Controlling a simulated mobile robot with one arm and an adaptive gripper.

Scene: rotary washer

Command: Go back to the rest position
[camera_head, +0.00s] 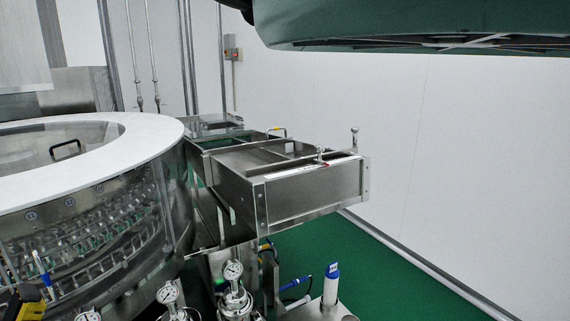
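My gripper is not in this head view, so its state and place cannot be told. The rotary washer (150,130) fills the left side, with a white ring-shaped top and a clear lid with a black handle (65,149). Rows of clear parts show through its curved side. A stainless steel box-like trough (310,192) juts out from the washer toward the right.
Pressure gauges (233,271) and pipes stand low in front. A white and blue cylinder (331,284) stands upright at the bottom. A large dark shape (420,22) hangs across the top right. Green floor (390,285) is clear at the lower right, before a white wall (480,150).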

